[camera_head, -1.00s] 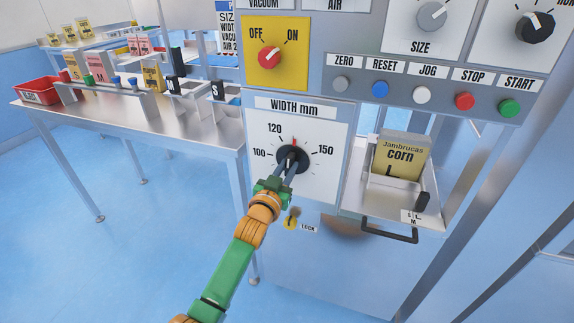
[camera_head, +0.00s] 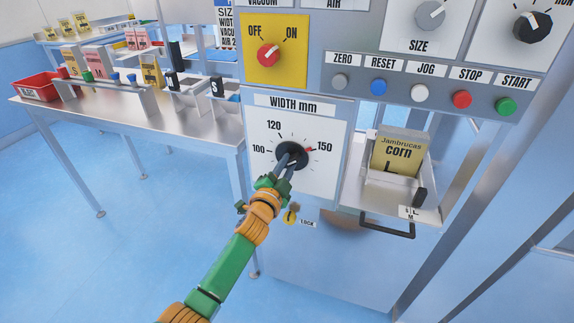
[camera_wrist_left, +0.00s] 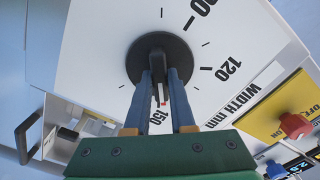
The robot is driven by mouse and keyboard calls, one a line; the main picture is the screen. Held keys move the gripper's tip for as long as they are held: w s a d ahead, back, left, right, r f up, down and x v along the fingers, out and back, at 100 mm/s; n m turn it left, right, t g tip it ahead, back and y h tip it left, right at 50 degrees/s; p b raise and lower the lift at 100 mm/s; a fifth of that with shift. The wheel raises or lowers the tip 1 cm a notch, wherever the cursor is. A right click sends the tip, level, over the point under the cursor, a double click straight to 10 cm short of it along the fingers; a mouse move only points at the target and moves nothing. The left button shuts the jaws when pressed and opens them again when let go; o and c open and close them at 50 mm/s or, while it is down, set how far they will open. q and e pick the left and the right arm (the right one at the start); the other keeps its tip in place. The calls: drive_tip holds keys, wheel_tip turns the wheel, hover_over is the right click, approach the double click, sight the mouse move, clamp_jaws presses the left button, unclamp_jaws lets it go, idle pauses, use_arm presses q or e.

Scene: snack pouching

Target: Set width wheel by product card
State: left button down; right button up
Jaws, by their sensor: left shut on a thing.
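The black width wheel (camera_head: 292,155) sits on a white dial plate (camera_head: 330,127) labelled "WIDTH mm", with marks 100, 120 and 150. Its red pointer is beside the 150 mark, and the wrist view also shows the wheel (camera_wrist_left: 160,50) with the red pointer by 150. My left gripper (camera_head: 287,161) is shut on the wheel, its two fingers on either side of the wheel's middle grip. A yellow "Jambrucas corn" card or pouch (camera_head: 399,156) stands in the metal holder (camera_head: 433,205) right of the dial. My right gripper is not in view.
A yellow lock (camera_head: 291,217) is just below the dial. An OFF/ON switch (camera_head: 268,54) and a row of buttons, including the green START button (camera_head: 506,106), are above. A table (camera_head: 200,140) with a red bin (camera_head: 35,87) and several packs stands at left.

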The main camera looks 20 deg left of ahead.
use_arm(q)
drive_tip(key=shift+m, duration=0.7)
drive_tip(key=c, duration=0.8)
unclamp_jaws()
drive_tip(key=shift+o, duration=0.2)
drive_tip(key=s+p, duration=0.1)
drive_tip(key=s, duration=0.6)
drive_tip(key=shift+a, duration=0.15)
